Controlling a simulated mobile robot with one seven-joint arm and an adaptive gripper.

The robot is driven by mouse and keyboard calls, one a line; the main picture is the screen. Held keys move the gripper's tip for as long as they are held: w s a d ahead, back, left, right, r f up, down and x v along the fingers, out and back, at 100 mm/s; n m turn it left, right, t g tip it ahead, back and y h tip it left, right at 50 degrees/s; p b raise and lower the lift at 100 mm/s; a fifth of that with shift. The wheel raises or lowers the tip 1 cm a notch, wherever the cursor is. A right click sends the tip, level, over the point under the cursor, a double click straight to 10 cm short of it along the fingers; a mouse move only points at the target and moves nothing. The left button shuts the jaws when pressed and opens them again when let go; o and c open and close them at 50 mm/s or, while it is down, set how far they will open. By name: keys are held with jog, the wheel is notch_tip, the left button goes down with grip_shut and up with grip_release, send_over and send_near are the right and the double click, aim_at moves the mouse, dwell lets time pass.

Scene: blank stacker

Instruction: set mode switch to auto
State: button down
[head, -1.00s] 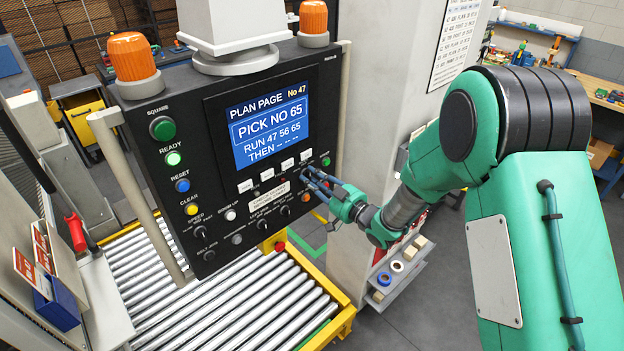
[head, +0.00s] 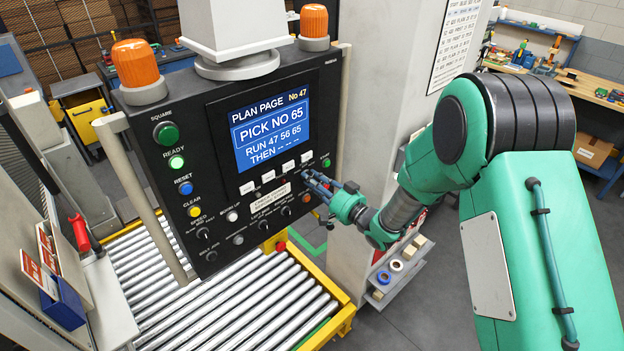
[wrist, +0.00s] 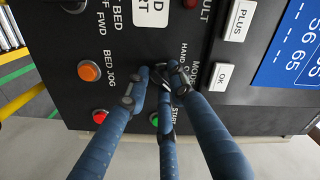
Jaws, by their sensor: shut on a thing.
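The mode switch (wrist: 174,82) is a small dark knob on the black control panel (wrist: 120,20), under a label reading MODE and HAND, the rest of which is covered. My gripper (wrist: 158,80) has its blue fingers around this knob and is shut on it; the fingertips also show at the panel's lower right in the head view (head: 304,176). The fingers cover most of the knob, so I cannot tell which way it points. The AUTO mark is not readable.
A green START button (wrist: 153,118) sits close beside the fingers. An orange BED JOG button (wrist: 89,71), a red button (wrist: 100,115) and a white OK key (wrist: 223,75) are near. The roller conveyor (head: 215,310) runs below the panel.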

jog(key=shift+w+d, duration=0.15)
dwell(0.3)
jog(key=c, duration=1.7)
grip_release()
jog(key=shift+w, duration=0.1)
jog(key=shift+v, duration=6.1)
